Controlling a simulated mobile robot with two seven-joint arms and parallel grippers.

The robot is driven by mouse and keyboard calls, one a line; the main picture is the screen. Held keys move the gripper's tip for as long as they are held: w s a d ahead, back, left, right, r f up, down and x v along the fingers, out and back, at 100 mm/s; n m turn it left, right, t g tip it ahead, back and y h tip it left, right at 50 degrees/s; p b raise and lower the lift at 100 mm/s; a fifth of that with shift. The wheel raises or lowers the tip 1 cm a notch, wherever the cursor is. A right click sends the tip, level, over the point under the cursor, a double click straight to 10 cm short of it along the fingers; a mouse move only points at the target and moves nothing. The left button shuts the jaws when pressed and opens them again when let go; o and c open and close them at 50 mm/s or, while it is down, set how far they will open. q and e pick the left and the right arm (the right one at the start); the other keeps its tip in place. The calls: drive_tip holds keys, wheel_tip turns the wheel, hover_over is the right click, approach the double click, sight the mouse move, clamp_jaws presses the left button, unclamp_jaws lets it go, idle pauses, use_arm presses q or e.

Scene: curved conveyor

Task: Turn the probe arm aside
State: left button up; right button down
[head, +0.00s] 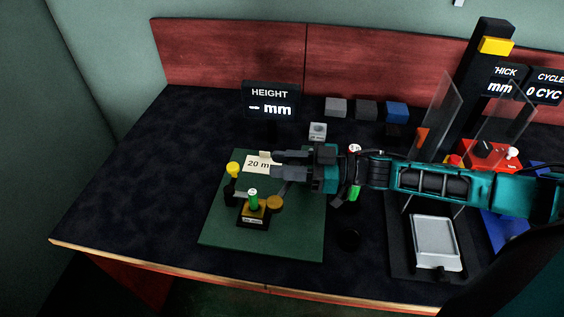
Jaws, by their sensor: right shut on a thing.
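My right gripper (274,163) reaches in from the right over the green mat (297,238), its fingers pointing left. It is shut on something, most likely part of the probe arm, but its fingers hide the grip. A thin grey bar (283,189), which looks like the probe arm, runs from under the fingers to a brass-coloured disc (274,203). Left of the disc, a green-topped piece (253,198) stands on a small dark labelled block. A yellow-knobbed black post (233,170) stands further left. My left gripper is not in view.
A "20 m…" card (257,163) lies partly behind the fingers. A black HEIGHT display (270,101) stands behind. Grey and blue blocks (397,111) line the back. A press with clear shields (440,115) and a silver tray (436,242) are at right. The table's left side is clear.

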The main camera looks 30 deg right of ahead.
drive_tip(key=shift+w+r, duration=0.15)
drive_tip(key=shift+r, duration=0.25)
drive_tip(key=c, duration=1.1)
unclamp_jaws()
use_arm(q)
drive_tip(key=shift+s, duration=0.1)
use_arm(e)
drive_tip(key=shift+o, duration=1.2)
drive_tip(key=shift+f, duration=0.15)
